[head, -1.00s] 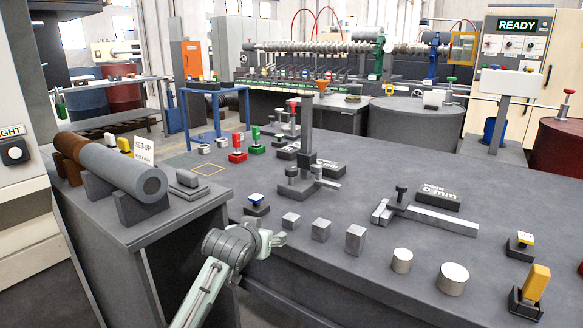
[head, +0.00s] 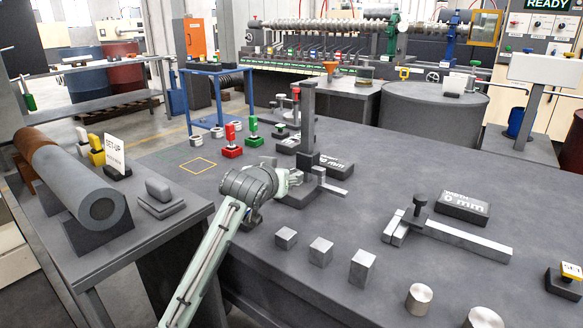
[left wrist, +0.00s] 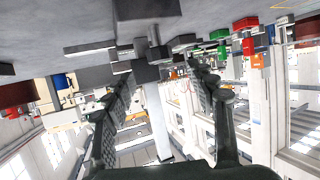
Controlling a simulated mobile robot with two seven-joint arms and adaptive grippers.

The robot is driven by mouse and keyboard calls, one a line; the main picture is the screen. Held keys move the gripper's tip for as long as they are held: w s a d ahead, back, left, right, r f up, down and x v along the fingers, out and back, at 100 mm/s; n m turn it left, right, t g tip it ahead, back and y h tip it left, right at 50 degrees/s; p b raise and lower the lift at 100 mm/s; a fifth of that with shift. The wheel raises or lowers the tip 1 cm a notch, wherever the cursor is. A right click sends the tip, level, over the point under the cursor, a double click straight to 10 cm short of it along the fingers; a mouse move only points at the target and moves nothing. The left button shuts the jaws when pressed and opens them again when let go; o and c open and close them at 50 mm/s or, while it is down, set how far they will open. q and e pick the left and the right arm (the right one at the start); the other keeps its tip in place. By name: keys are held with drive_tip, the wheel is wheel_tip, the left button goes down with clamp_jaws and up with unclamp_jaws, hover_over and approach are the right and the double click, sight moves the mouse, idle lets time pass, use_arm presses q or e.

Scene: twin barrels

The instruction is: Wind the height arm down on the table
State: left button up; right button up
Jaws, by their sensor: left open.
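The height gauge (head: 307,118) stands on the grey table (head: 250,290), with a tall dark upright column, a block base and a short light arm (head: 331,188) low at its right. A small dark knob sits above that arm. My left gripper (head: 294,179) is just left of the gauge's base and overlaps it in the head view; I cannot tell whether they touch. In the left wrist view the picture is upside down. There the fingers of my left gripper (left wrist: 160,88) are spread, with the gauge's blocks (left wrist: 146,66) beyond and between them. My right gripper is not in view.
A caliper-like gauge (head: 448,236) and a dark labelled block (head: 463,208) lie to the right. Several metal blocks and cylinders line the front, including a cube (head: 286,238). Red (head: 232,142) and green (head: 253,134) pieces stand behind. A pipe (head: 75,185) rests on the left bench.

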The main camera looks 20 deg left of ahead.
use_arm(q)
drive_tip(key=x, duration=0.5)
drive_tip(key=shift+w+f, duration=0.15)
drive_tip(key=shift+w, duration=0.1)
drive_tip(key=shift+w+f, duration=0.2)
drive_tip(key=shift+w, duration=0.35)
drive_tip(key=c, duration=1.2)
drive_tip(key=shift+o, duration=0.2)
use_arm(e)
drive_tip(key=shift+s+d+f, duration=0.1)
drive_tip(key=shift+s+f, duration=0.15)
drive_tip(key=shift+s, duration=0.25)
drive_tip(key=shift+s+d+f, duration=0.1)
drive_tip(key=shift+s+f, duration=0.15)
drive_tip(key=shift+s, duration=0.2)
use_arm(q)
drive_tip(key=shift+d+n+y, duration=0.1)
drive_tip(key=shift+n+y, duration=0.3)
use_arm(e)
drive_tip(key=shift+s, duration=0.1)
